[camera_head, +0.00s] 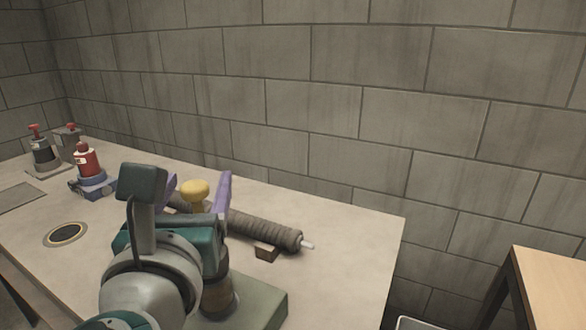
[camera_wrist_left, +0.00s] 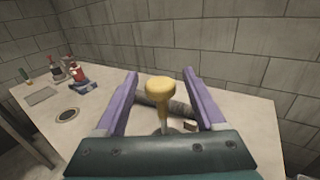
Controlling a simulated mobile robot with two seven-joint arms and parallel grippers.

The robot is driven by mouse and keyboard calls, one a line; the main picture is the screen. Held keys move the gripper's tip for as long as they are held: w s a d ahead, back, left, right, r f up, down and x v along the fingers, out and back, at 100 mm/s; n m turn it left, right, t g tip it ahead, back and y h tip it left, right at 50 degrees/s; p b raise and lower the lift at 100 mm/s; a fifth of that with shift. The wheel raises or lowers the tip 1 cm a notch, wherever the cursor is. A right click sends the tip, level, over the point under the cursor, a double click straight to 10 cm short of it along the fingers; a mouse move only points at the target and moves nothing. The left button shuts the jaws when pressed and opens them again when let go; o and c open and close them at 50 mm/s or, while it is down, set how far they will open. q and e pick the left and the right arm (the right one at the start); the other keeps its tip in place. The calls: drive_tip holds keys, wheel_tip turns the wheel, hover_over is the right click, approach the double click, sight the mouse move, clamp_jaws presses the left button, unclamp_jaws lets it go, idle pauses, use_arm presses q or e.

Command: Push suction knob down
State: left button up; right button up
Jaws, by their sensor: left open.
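The yellow suction knob (camera_head: 195,190) stands upright above the bench, behind my left wrist in the head view. In the left wrist view the yellow knob (camera_wrist_left: 160,90) shows between the two purple fingers, with a paler stem below its rounded top. A grey-brown mesh tube (camera_head: 262,229) lies on the bench beyond the knob, partly hidden by my wrist. My right gripper is not in view.
The bench (camera_head: 350,237) is clear to the right of the tube. Red and dark bottles (camera_head: 88,160) stand at the left, near a round inset (camera_head: 66,234). A block wall is behind.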

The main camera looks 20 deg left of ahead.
use_arm(q)
drive_tip(key=x, duration=0.2)
drive_tip(key=shift+w+a, duration=0.1)
drive_tip(key=shift+w, duration=0.15)
clamp_jaws()
idle(0.5)
idle(0.8)
